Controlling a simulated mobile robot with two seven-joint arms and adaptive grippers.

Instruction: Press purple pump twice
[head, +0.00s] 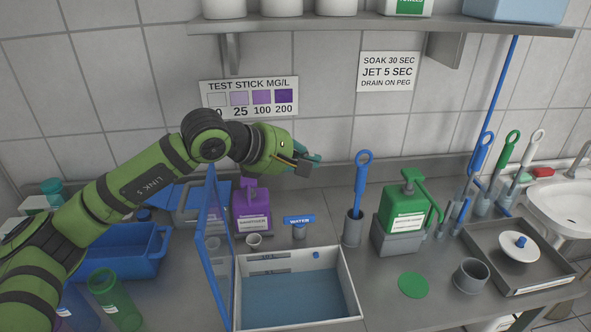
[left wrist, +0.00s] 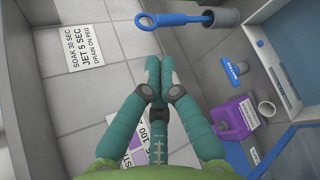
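The purple pump bottle (head: 252,208) stands upright on the counter, left of centre, with a white label on its front. Its pump head (head: 249,182) shows just below my left gripper, partly hidden by it. My left gripper (head: 308,160) is above and to the right of the bottle, apart from it, pointing right. In the left wrist view its teal fingers (left wrist: 160,72) are together with nothing between them. The purple bottle (left wrist: 236,118) shows to their right there. My right gripper is not in view.
A water bath (head: 300,297) with a raised blue lid (head: 214,240) is in front of the bottle, a small cup (head: 254,242) beside it. A green pump bottle (head: 404,208), a grey holder with a blue tool (head: 353,228) and a tray (head: 510,260) stand right. A shelf (head: 400,24) hangs above.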

